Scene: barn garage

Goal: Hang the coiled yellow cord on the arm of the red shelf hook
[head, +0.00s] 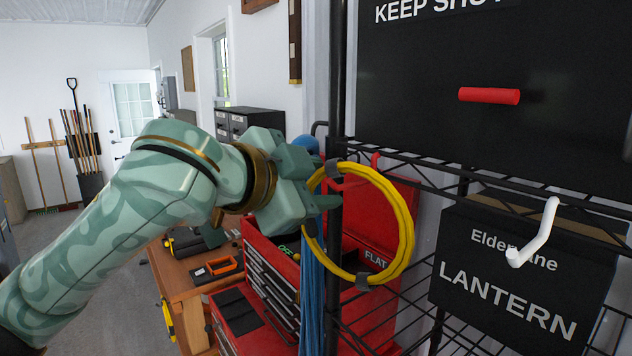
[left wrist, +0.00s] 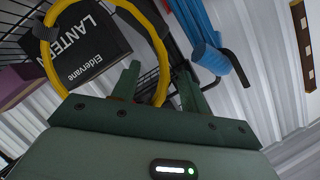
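The coiled yellow cord (head: 408,225) is a ring with dark bands, standing roughly upright beside the black shelf post. My left gripper (head: 328,187) is at the coil's upper left edge. In the left wrist view, its two fingers (left wrist: 160,75) stand apart with a gap wider than the cord, and the cord (left wrist: 163,55) passes between them. The red hook (head: 376,158) shows at the coil's top, with red also showing near the fingertips inside the ring. Fingers and cord partly cover the hook, so I cannot tell whether the cord rests on its arm. My right gripper is out of view.
A white hook (head: 535,240) sticks out from the wire shelf at right, before a black LANTERN box (head: 465,285). A red tool chest (head: 262,250) stands behind and below the coil. Blue cord (head: 312,290) hangs beside the post. A wooden bench (head: 175,280) is further left.

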